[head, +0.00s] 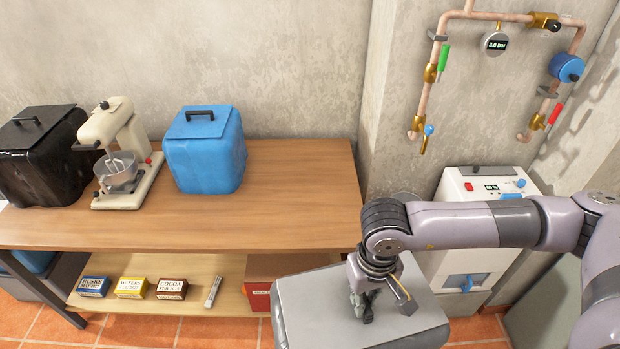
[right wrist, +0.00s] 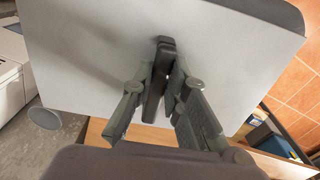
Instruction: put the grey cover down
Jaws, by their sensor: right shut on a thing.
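The grey cover (head: 310,312) is a boxy cover with a smooth top, in front of the right end of the wooden table (head: 290,215). My right gripper (head: 364,302) is above its top, pointing down. In the right wrist view, my right gripper (right wrist: 160,88) is shut on the dark handle (right wrist: 157,80) in the middle of the grey cover (right wrist: 85,50). The cover seems to hang clear of the table, but its underside is hidden. My left gripper is out of view.
The tabletop is bare right of the blue cover (head: 204,152). A cream mixer (head: 125,150) and a black cover (head: 40,165) stand further left. Small boxes (head: 130,287) and a red box (head: 262,290) are on the lower shelf. A white machine (head: 480,185) stands right, below copper pipes (head: 430,90).

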